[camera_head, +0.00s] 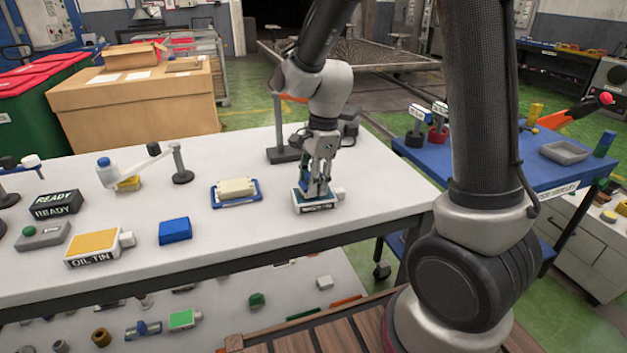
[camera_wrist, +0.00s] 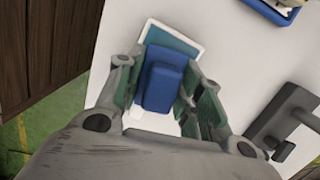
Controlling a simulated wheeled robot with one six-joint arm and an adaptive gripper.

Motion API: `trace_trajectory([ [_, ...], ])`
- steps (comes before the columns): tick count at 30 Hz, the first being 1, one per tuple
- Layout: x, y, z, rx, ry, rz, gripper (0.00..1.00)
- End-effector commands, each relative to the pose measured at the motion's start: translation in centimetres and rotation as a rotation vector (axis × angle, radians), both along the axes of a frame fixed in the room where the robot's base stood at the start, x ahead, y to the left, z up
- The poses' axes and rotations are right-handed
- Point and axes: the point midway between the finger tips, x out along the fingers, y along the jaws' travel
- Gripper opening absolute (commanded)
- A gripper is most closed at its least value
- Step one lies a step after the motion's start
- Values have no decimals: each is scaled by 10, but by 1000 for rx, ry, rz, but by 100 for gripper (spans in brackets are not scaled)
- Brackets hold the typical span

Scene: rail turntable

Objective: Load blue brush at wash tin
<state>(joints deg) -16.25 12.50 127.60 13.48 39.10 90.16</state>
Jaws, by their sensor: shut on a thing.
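My gripper (camera_head: 319,188) points down and is shut on the blue brush (camera_wrist: 160,85), which shows as a blue block between the finger pads in the wrist view. The wash tin (camera_head: 302,209) is a white-sided box with a dark label on its front, standing on the white table under my gripper. In the wrist view the wash tin's teal top (camera_wrist: 186,47) shows behind and around the brush. The brush is over or on the teal top; I cannot tell whether they touch. The fingers hide most of the brush in the head view.
A cream block on a blue tray (camera_head: 214,201) lies left of the wash tin. A blue block (camera_head: 175,231), an oil tin (camera_head: 95,246) and a READY sign (camera_head: 55,204) stand further left. A dark stand (camera_head: 284,155) is behind my gripper. The table's front edge is close.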

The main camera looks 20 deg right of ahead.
Motion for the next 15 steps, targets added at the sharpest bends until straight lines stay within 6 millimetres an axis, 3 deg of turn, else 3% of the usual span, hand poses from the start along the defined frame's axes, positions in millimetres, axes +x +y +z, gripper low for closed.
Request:
trace_trajectory([
  [15, 0, 0, -6, 0, 0, 0, 17],
])
